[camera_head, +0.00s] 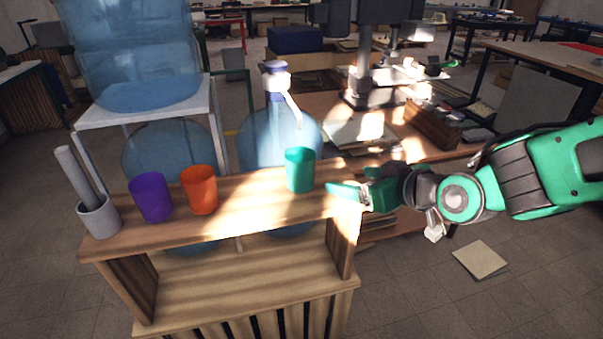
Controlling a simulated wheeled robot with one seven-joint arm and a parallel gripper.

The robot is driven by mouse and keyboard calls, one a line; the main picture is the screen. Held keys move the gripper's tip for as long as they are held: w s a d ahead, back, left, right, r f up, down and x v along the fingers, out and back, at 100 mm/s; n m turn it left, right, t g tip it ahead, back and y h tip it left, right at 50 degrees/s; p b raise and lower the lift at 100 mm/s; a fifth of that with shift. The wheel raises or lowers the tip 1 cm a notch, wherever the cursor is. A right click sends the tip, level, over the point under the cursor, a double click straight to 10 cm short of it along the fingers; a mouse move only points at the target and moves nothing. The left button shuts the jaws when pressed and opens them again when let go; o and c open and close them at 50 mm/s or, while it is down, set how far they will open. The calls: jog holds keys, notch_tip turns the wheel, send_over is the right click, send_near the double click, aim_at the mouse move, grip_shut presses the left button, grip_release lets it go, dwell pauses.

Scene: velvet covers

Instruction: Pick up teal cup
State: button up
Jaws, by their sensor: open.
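The teal cup (300,170) stands upright on the wooden shelf top (255,217), toward its right end. My gripper (345,192) reaches in from the right, with its green fingers just right of the cup and pointing toward it. The gripper is open and empty. A small gap shows between the fingertips and the cup. The far finger is partly hidden.
A purple cup (151,197) and an orange cup (199,190) stand on the left of the shelf top. A grey mortar with a pestle (99,215) is at its left end. Blue water bottles (135,55) and a white stand (150,111) are behind. The shelf between the orange and teal cups is clear.

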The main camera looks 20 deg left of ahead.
aim_at(310, 171)
jog(key=a, duration=0.2)
jog(key=s+a+r+y, duration=0.1)
jog(key=a, duration=0.1)
jog(key=s+a+n+y, duration=0.1)
jog(key=a, duration=0.1)
jog(key=shift+s+a+r, duration=0.1)
jog(key=shift+a+r, duration=0.05)
jog(key=shift+a, duration=0.25)
jog(key=shift+a+y, duration=0.3)
jog(key=shift+a, duration=0.1)
jog(key=x, duration=0.5)
jog(key=shift+r, duration=0.15)
jog(key=shift+r+x, duration=0.2)
jog(key=shift+x, duration=2.5)
jog(key=shift+a, duration=0.1)
jog(key=c, duration=1.3)
jog(key=shift+o, duration=0.2)
jog(key=shift+r, duration=0.1)
